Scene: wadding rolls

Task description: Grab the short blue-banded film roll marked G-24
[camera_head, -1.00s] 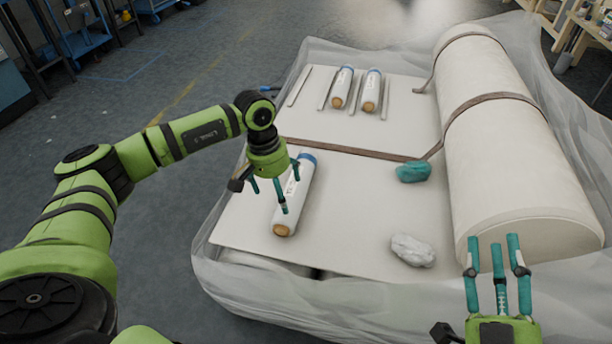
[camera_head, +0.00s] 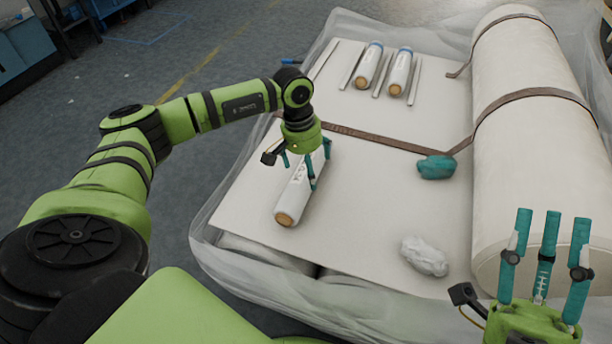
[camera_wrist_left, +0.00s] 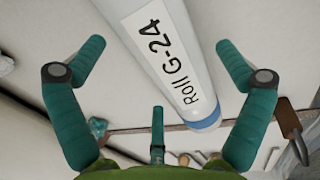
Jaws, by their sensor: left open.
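The film roll marked G-24 (camera_head: 292,198) is a white cylinder lying on the white slab, its tan core end facing me. The left wrist view shows its label "Roll G-24" (camera_wrist_left: 180,62) and a blue band (camera_wrist_left: 203,122) at the far end. My left gripper (camera_head: 308,172) is above the roll's far half with its fingers open. In the left wrist view the open left fingers (camera_wrist_left: 160,100) lie to either side of the roll, with no clear contact. The head view hides the roll's far end behind this gripper. My right gripper (camera_head: 546,245) is open and empty at lower right.
Two similar blue-banded rolls (camera_head: 368,68) (camera_head: 400,73) lie farther back between thin strips. A big white wadding roll (camera_head: 528,150) with brown straps fills the right side. A teal lump (camera_head: 436,167) and a crumpled white lump (camera_head: 424,256) lie on the slab (camera_head: 365,220).

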